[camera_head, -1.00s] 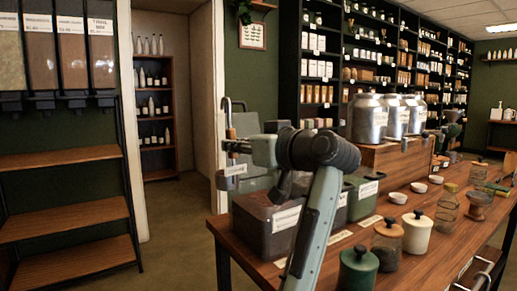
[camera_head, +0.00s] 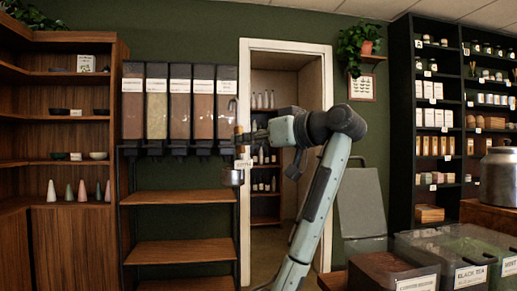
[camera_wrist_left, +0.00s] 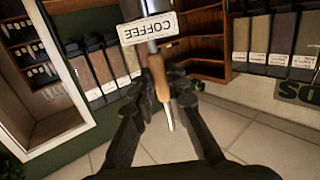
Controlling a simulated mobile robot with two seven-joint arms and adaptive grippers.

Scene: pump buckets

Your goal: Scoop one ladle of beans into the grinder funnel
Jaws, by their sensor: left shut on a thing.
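My left gripper (camera_head: 246,137) is shut on the wooden handle of a metal ladle and holds it in the air. The ladle's hooked top (camera_head: 232,104) points up and its small metal bowl (camera_head: 234,178) hangs below, next to a "COFFEE" tag (camera_head: 243,164). In the left wrist view, the fingers (camera_wrist_left: 160,92) close around the wooden handle (camera_wrist_left: 160,78), and the tag (camera_wrist_left: 148,28) shows above them. I cannot see into the bowl. The grinder funnel does not show in the current frames. My right gripper is not in view.
Several clear dispensers (camera_head: 180,100) hang on the green wall above wooden shelves (camera_head: 180,197). Lidded bins, one labelled "BLACK TEA" (camera_head: 470,276), stand at the lower right. A metal canister (camera_head: 497,178) is at the right edge. A doorway frame (camera_head: 244,220) stands behind the ladle.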

